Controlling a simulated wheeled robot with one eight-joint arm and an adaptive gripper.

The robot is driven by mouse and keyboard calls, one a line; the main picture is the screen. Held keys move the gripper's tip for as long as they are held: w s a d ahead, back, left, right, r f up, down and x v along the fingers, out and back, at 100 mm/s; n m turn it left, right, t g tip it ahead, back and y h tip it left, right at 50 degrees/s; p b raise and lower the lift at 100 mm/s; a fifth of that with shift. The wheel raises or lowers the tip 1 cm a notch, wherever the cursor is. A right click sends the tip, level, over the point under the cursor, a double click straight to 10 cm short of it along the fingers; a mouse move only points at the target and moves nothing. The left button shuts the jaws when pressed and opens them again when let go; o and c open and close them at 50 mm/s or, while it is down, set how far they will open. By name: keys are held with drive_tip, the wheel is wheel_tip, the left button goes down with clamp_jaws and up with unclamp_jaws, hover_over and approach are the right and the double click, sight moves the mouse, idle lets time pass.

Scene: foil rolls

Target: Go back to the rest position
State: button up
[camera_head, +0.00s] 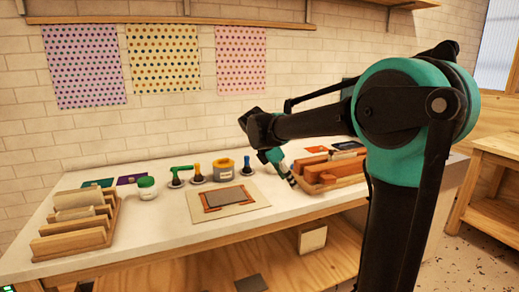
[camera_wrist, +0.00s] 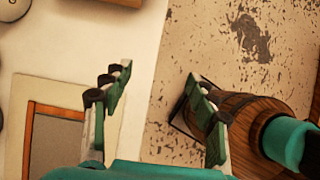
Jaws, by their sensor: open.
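My gripper (camera_head: 291,181) hangs from the folded wrist over the workbench in the head view, just right of the framed board. In the wrist view my gripper (camera_wrist: 158,76) has its two fingers spread wide apart, with nothing between them. The front edge of the white bench top (camera_wrist: 151,70) runs under the gap between the fingers, with speckled floor beyond. My arm hides part of the bench's right end in the head view.
On the bench top (camera_head: 160,232) stand a wooden rack (camera_head: 72,240) at left, a white jar (camera_head: 147,188), a yellow-grey tub (camera_head: 224,170), a framed board (camera_head: 233,199) and a wooden tray (camera_head: 330,182) at right. Another wooden table (camera_head: 495,180) stands far right.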

drive_tip(key=s+d+f+m+t+y, duration=0.1)
drive_tip(key=s+d+f+m, duration=0.3)
drive_tip(key=s+f+m, duration=0.6)
drive_tip(key=s+d+f+m+y, duration=0.4)
drive_tip(key=s+d+f+m, duration=0.1)
drive_tip(key=s+f+m, duration=0.6)
drive_tip(key=shift+s+d+m+t+y, duration=0.2)
drive_tip(key=shift+s+m+t+y, duration=0.15)
drive_tip(key=shift+s, duration=0.3)
